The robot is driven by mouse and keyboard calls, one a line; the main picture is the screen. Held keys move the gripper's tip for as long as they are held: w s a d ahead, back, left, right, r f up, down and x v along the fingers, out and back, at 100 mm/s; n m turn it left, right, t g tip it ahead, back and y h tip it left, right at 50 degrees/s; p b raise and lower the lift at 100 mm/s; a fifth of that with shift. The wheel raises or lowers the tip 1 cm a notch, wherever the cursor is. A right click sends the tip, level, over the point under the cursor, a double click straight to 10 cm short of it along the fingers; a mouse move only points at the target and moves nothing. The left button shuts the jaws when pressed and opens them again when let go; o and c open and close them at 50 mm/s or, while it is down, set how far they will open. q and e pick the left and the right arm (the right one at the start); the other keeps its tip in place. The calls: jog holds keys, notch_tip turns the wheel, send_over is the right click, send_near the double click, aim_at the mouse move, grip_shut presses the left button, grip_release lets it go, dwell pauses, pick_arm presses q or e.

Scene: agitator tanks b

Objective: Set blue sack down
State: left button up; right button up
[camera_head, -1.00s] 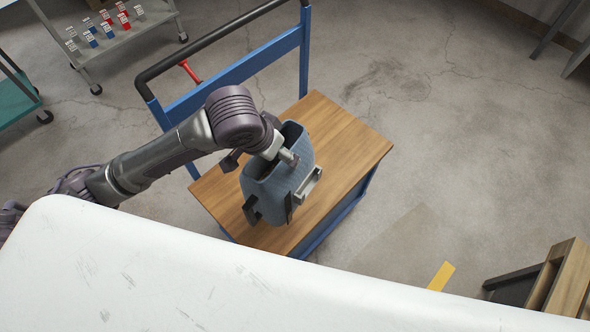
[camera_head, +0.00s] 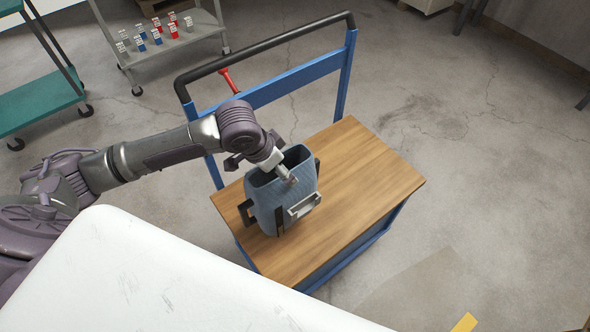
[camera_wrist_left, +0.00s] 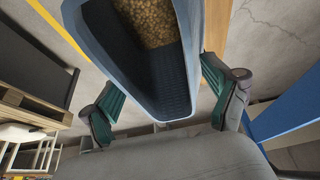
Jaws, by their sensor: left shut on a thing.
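The blue sack (camera_head: 285,204) is an upright, blue-grey, open-topped bag with dark straps or pads and a light plate on its side. It stands over the left middle of the wooden top (camera_head: 370,180) of a blue cart. I cannot tell if its base touches the wood. My left gripper (camera_head: 266,168) is at the sack's upper rim, shut on it. In the left wrist view the gripper's green-padded fingers (camera_wrist_left: 162,92) are on either side of the sack (camera_wrist_left: 182,45), which holds brown grains at its far end. My right gripper is not in view.
The cart's blue frame and black handle (camera_head: 270,48) rise behind the top. A white surface (camera_head: 150,280) fills the near left. A grey trolley (camera_head: 180,38) with small red, blue and grey items and a teal shelf (camera_head: 40,103) stand behind. The cart top's right side is clear.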

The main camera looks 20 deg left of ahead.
pick_arm(q)
jog(key=shift+w+a+f, duration=0.1)
jog(key=shift+a+f, duration=0.1)
jog(key=shift+f, duration=0.55)
jog(key=shift+w+a+f, duration=0.15)
jog(key=shift+a+f, duration=0.1)
jog(key=shift+f, duration=0.55)
jog(key=shift+w+a+f, duration=0.1)
jog(key=shift+a+f, duration=0.1)
jog(key=shift+f, duration=0.55)
jog(key=o, duration=1.6)
jog(key=shift+s+f, duration=0.1)
jog(key=shift+f, duration=0.05)
jog(key=v, duration=1.2)
jog(key=shift+p, duration=0.4)
jog(key=shift+s, duration=0.1)
